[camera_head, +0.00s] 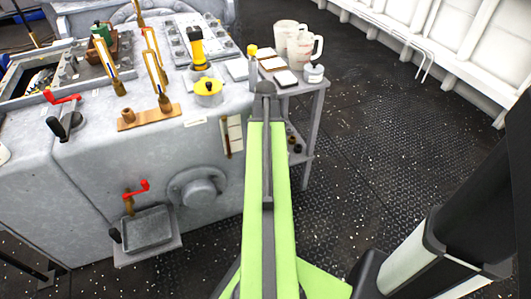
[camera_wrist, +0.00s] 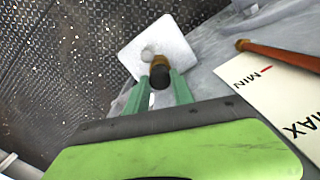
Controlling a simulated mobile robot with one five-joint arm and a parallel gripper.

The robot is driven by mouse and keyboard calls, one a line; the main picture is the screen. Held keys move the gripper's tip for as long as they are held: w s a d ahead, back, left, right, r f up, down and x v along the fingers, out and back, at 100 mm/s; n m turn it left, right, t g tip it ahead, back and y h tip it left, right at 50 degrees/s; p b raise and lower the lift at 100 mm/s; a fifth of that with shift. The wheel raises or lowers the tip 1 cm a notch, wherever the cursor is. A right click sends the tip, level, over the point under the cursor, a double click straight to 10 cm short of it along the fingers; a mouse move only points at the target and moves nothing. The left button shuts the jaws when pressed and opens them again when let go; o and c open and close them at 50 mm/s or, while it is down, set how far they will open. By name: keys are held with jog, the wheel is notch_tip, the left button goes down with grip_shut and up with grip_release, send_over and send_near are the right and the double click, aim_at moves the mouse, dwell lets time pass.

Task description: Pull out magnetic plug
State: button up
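A small plug with a dark end and a brass-coloured collar (camera_wrist: 160,66) shows in the wrist view; I take it to be the magnetic plug. A rounded silver piece sits at its far end, in front of a pale square plate (camera_wrist: 178,38). My gripper (camera_wrist: 160,82) has its two green fingers on either side of the plug's dark end. I see no clear gap, but cannot tell whether they press on it. I cannot tell whether the plug is seated or free. In the head view my green arm reaches toward the machine's right end and hides the gripper and plug.
The grey machine (camera_head: 90,165) fills the left, with yellow-topped parts and red-handled valves. A MIN/MAX card (camera_wrist: 275,95) with a brown stick is close on the right in the wrist view. A side shelf with white jugs (camera_head: 304,48) stands beyond my arm.

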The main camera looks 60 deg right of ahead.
grip_shut()
jog(key=shift+r+p, duration=3.85)
